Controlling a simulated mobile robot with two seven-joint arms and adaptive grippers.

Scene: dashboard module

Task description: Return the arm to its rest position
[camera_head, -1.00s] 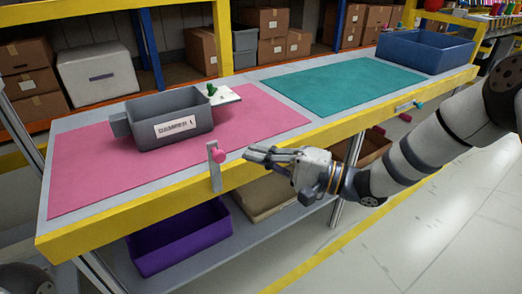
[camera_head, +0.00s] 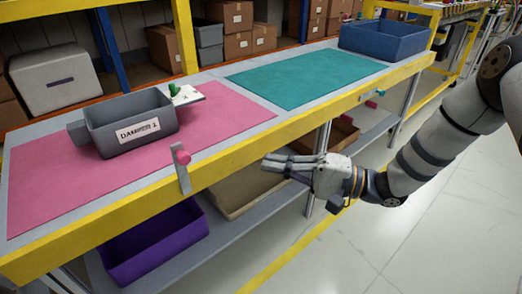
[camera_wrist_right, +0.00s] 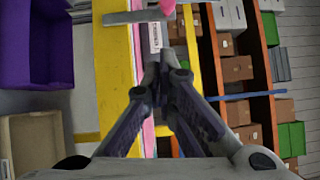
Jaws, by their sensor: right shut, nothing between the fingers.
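My right gripper (camera_head: 268,163) is shut and empty, its fingers pointing left in the head view. It is in front of the yellow front edge of the workbench (camera_head: 225,158), to the right of a bracket with a pink knob (camera_head: 182,157). In the right wrist view the two dark fingers of the right gripper (camera_wrist_right: 161,75) meet at their tips with nothing between them. The right arm comes in from the right. My left gripper is not in view.
A grey labelled bin (camera_head: 128,123) and a white plate with a green part (camera_head: 183,94) are on the pink mat (camera_head: 60,185). A teal mat (camera_head: 300,76) and blue bin (camera_head: 385,42) lie farther right. A purple bin (camera_head: 155,240) is on the lower shelf. Floor at right is clear.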

